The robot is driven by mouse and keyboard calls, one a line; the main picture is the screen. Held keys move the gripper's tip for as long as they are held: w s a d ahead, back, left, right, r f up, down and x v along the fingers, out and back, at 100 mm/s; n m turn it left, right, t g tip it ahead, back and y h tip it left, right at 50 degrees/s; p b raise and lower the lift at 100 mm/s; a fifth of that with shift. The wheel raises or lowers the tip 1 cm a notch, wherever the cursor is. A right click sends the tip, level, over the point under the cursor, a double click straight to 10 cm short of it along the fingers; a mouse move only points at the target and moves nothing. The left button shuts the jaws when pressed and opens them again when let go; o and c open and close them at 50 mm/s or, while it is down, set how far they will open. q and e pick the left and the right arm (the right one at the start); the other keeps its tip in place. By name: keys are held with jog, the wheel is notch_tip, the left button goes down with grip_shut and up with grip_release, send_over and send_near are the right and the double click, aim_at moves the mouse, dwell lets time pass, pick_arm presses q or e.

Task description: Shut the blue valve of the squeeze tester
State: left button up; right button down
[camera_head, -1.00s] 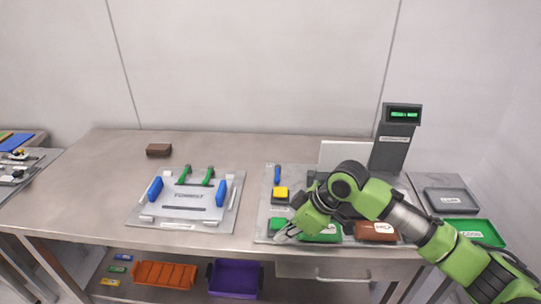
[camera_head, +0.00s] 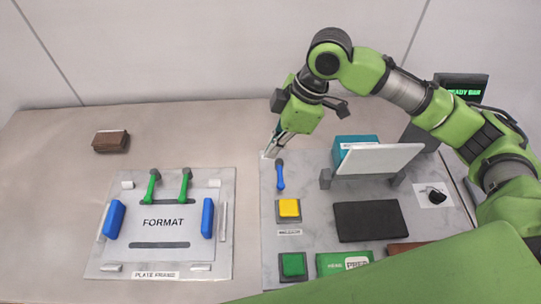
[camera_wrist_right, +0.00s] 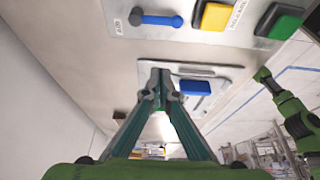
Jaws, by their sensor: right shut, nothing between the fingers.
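The blue valve (camera_head: 280,177) is a small lever at the back left of the squeeze tester's grey plate (camera_head: 268,222). Its blue arm points toward the front of the table from a dark pivot at its far end. It also shows in the right wrist view (camera_wrist_right: 162,20), at the top, with its dark pivot on the left. My right gripper (camera_head: 270,153) is shut and empty, its tips just behind and left of the valve's pivot, apparently above the plate. Its closed fingers also show in the right wrist view (camera_wrist_right: 160,78). Contact with the valve cannot be made out.
A yellow button (camera_head: 289,208) and a green button (camera_head: 293,265) sit in front of the valve. A raised white panel (camera_head: 380,158) and teal box (camera_head: 350,146) stand to its right. The format plate (camera_head: 160,268) lies left. A brown block (camera_head: 111,141) is behind it; bare table lies between.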

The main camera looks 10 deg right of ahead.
aim_at(280, 176)
jog(key=x, duration=0.5)
jog(key=p+x, duration=0.1)
jog(key=x, duration=0.4)
jog(key=shift+s+d, duration=0.1)
jog(key=shift+s, duration=0.15)
jog(key=d, duration=0.1)
jog(key=d+p, duration=0.1)
jog(key=d, duration=0.1)
jog(key=shift+s+d+f, duration=0.15)
jog(key=shift+s+f, duration=0.1)
jog(key=shift+s, duration=0.05)
jog(key=shift+s+d, duration=0.1)
jog(key=shift+d, duration=0.15)
pick_arm(q)
jog(key=shift+s+r, duration=0.25)
jog(key=shift+r, duration=0.95)
pick_arm(e)
jog(key=shift+f, duration=0.1)
jog(key=shift+a, duration=0.1)
